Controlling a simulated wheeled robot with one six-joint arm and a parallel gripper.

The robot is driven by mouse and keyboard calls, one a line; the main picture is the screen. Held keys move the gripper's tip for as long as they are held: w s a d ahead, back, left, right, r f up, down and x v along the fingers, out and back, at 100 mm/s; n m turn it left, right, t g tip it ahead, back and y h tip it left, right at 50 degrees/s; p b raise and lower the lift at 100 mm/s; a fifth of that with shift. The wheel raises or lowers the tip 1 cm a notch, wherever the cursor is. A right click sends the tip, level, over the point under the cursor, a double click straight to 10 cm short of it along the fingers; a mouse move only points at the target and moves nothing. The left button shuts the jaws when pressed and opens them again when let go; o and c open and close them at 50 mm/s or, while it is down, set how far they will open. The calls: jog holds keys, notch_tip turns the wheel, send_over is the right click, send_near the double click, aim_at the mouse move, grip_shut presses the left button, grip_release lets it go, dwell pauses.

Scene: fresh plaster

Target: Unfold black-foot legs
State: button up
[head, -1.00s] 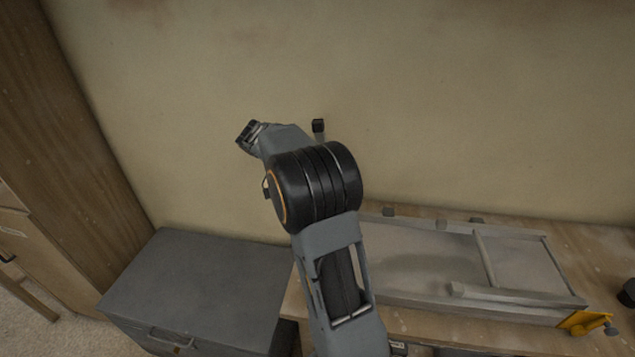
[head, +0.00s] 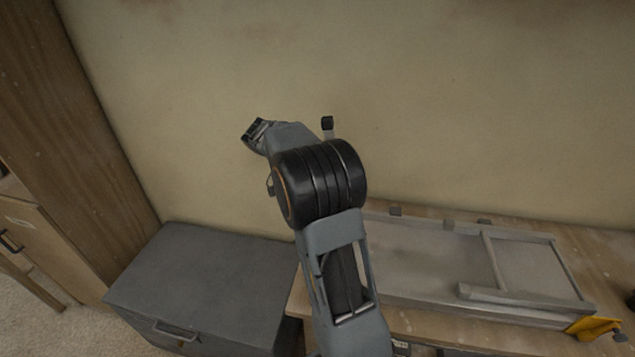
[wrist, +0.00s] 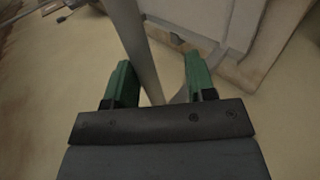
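A grey folding table (head: 420,262) lies underside up on a wooden bench. A raised grey leg with a black foot (head: 327,123) stands up behind my arm; its lower part is hidden. Another leg frame (head: 493,262) lies folded flat at the table's right end. In the wrist view my gripper (wrist: 159,75) has its two green fingers spread wide. The fingers do not show clearly in the head view.
A grey chest (head: 205,285) stands left of the wooden bench (head: 595,245). A yellow piece (head: 595,327) sits at the table's near right corner. A wooden cabinet (head: 85,140) is at far left. The plaster wall (head: 470,110) is close behind.

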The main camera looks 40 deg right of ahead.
jog(key=shift+w, duration=0.1)
jog(key=p+v, duration=0.5)
jog(key=v, duration=0.8)
jog(key=shift+a+r, duration=0.2)
jog(key=shift+w, duration=0.1)
